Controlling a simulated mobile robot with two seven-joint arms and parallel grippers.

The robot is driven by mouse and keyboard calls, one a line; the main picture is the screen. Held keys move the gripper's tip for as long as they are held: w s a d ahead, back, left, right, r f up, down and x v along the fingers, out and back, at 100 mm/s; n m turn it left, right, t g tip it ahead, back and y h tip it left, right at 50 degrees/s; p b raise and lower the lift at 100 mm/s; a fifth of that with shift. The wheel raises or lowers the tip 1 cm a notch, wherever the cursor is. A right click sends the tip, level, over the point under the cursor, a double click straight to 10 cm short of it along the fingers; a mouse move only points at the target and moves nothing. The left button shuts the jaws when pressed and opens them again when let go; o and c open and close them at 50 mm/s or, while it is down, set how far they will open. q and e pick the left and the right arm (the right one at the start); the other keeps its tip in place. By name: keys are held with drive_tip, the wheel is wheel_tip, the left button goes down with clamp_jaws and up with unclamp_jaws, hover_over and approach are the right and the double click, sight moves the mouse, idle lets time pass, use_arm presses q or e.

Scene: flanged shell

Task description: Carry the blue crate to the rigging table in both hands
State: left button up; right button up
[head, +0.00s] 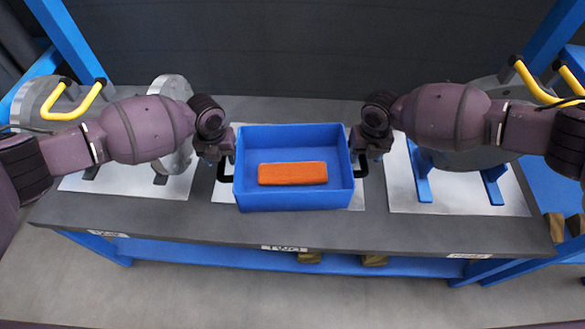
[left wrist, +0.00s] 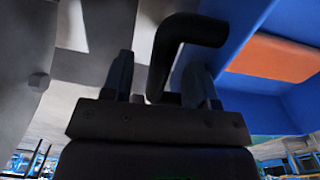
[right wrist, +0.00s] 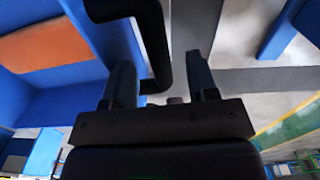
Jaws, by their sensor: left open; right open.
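The blue crate (head: 294,202) sits upright on a white sheet in the middle of the grey table, with an orange block (head: 292,173) inside. A black handle sticks out from each side of it. My left gripper (head: 224,158) is at the left handle; in the left wrist view this handle (left wrist: 178,42) runs between its open fingers. My right gripper (head: 360,154) is at the right handle; in the right wrist view this handle (right wrist: 153,40) runs between its open fingers, nearer the left one. I cannot tell whether either finger pair touches its handle.
The grey table (head: 200,228) has a middle label looking like "TWO" on its front edge. Grey flanged parts with yellow handles stand on white sheets at left (head: 168,90) and right (head: 470,150), partly behind my arms. The table strip before the crate is clear.

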use_arm(q)
drive_tip(key=shift+f, duration=0.95)
use_arm(e)
drive_tip(key=shift+f, duration=1)
use_arm(q)
clamp_jaws()
use_arm(e)
clamp_jaws()
use_arm(q)
drive_tip(key=shift+w, duration=0.1)
use_arm(e)
drive_tip(key=shift+r, duration=0.1)
